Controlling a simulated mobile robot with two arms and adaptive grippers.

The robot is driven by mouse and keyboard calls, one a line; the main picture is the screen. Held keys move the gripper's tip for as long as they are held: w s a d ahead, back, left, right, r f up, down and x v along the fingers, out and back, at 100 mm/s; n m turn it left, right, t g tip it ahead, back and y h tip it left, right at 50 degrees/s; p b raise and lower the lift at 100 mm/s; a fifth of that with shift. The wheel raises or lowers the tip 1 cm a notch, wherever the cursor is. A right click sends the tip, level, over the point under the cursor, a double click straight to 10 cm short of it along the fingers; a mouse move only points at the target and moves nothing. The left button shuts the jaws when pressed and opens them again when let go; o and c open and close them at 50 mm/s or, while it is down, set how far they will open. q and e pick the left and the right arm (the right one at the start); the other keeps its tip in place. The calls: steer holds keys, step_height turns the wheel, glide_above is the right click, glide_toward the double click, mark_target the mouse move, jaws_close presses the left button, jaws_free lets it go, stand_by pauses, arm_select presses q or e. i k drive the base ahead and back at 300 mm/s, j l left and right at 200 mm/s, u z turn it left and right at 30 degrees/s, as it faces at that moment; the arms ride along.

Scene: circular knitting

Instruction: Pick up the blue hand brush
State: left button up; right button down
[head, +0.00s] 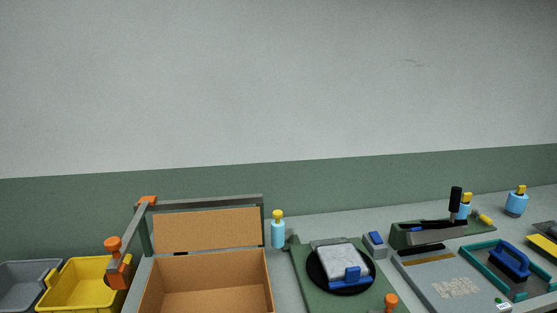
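The blue hand brush (511,261) lies at the right of the bench. It has a blue arched handle over a dark lower part. It sits inside a shallow teal-rimmed tray (476,267). Nothing covers it. Neither of my grippers shows in the head view, so their distance from the brush cannot be seen.
Left of the tray are a grey board (425,275), a black-handled device (430,232) and a green mat (308,273) with a black disc. A cardboard box (205,275), yellow bin (72,290) and grey bin (25,285) stand left. Blue bottles (516,204) stand behind.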

mark_target(518, 273)
steer(key=z, duration=1.65)
steer(key=u, duration=0.3)
steer(key=i+l+u, duration=0.2)
steer(key=l+u, duration=0.2)
steer(key=l, duration=0.2)
steer(key=i+l+u, duration=0.2)
steer(key=l+u, duration=0.2)
steer(key=l, duration=0.25)
steer(key=i, duration=0.05)
